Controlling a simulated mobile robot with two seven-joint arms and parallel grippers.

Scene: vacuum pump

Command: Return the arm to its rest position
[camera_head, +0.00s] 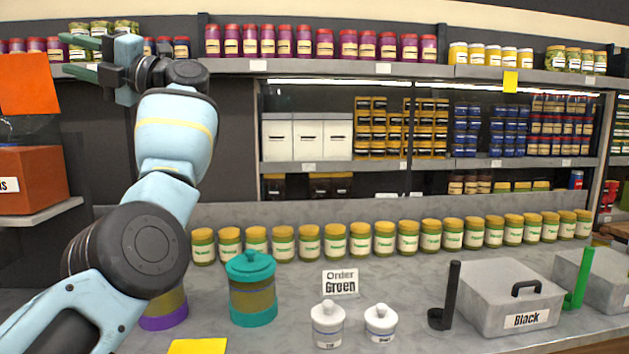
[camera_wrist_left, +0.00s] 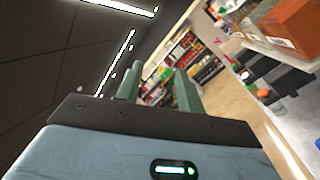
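My left arm (camera_head: 175,140) comes in from the lower left and is raised high in the head view. Its gripper (camera_head: 76,55) is up in front of the top shelf at the left, pointing left. The two green fingers are apart with nothing between them. In the left wrist view the fingers (camera_wrist_left: 160,85) are also apart and empty, with the room and ceiling lights beyond. My right arm and gripper are not in view.
A teal-lidded canister (camera_head: 252,290) stands on the counter (camera_head: 400,290) right of my arm. A purple-based canister (camera_head: 165,309) is partly hidden behind it. Two white lidded jars (camera_head: 327,325), an order sign (camera_head: 340,283) and grey boxes (camera_head: 510,297) stand further right. Orange boxes (camera_head: 30,180) are at left.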

